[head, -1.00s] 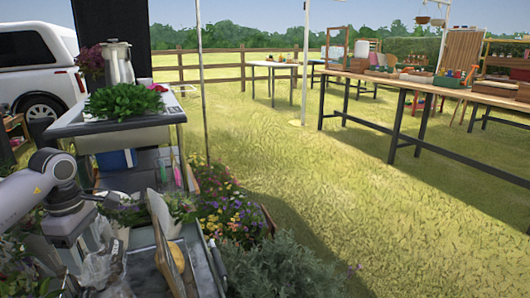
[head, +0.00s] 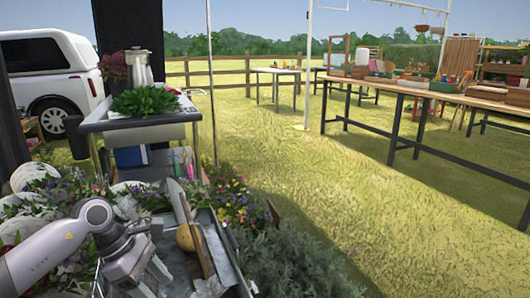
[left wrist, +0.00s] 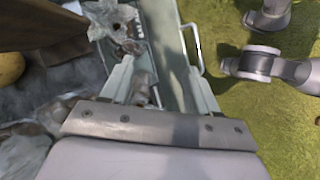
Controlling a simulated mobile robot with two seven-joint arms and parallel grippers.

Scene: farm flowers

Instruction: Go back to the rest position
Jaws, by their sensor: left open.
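My left arm comes in from the lower left in the head view. Its gripper (head: 148,276) hangs over the left part of a grey work surface, beside a wooden board and a round tan object. In the left wrist view the gripper (left wrist: 160,68) has its two fingers spread apart. Nothing is clearly held between them; crumpled clear plastic and a grey metal frame show behind and beyond the fingers. My right gripper is not in the head view.
The grey tray (head: 222,262) holds the tan round object (head: 187,237) and the upright wooden board (head: 190,222). White-wrapped bouquets (head: 30,178) crowd the left. A metal cart (head: 135,125) stands behind. Grass (head: 300,170) is open to the right, before the long table (head: 450,95).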

